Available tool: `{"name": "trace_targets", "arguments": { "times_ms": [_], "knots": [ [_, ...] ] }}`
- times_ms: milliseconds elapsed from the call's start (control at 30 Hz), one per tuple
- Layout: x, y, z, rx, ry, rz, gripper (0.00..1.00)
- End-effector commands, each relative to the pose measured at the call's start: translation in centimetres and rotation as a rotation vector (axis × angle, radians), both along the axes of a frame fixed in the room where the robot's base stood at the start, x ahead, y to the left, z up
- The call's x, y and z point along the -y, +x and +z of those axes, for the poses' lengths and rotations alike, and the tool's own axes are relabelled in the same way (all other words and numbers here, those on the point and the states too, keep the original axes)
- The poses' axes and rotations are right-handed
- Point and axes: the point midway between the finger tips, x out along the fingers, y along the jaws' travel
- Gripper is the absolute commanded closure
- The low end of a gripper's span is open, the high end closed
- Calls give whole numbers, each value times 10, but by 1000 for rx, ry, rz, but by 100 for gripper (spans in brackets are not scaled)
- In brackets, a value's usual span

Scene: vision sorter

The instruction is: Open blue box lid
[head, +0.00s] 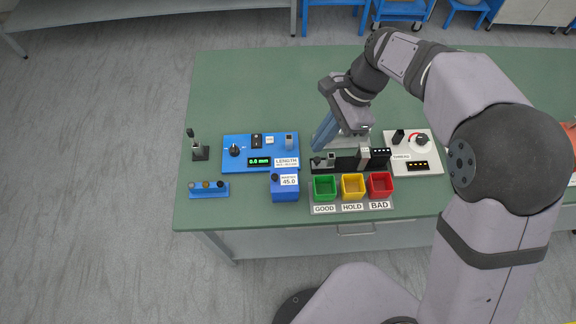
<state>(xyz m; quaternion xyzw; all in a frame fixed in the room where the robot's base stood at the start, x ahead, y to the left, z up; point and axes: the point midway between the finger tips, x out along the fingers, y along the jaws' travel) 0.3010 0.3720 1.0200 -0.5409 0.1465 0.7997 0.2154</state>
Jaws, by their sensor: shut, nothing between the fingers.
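The blue box (285,193) stands near the front edge of the green table, left of the three coloured bins. A white label reading 45.0 and a small dark knob (275,177) show on its top, and the lid looks closed. My gripper (322,140) hangs over the middle of the table, up and to the right of the blue box and apart from it. It points down and to the left. It is shut and empty. Its fingertips are small in this view, and it partly covers the area behind the black holder.
Green, yellow and red bins (352,187) stand right of the box, before a black holder (347,161). A blue length gauge (261,152) lies behind it. A small blue rack (209,189) is to the left. A white dial panel (413,152) is at right. The table's back left is clear.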

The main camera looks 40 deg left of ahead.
Motion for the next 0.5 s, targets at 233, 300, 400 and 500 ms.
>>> {"name": "trace_targets", "arguments": {
  "times_ms": [233,300,400,500],
  "knots": [
    [-3,-5,-13,-2,-1,4,100],
    [-4,-8,-21,-3,-2,2,100],
    [-7,-14,-35,-3,-4,4,100],
    [-10,-20,-52,-3,-4,4,100]
  ]
}}
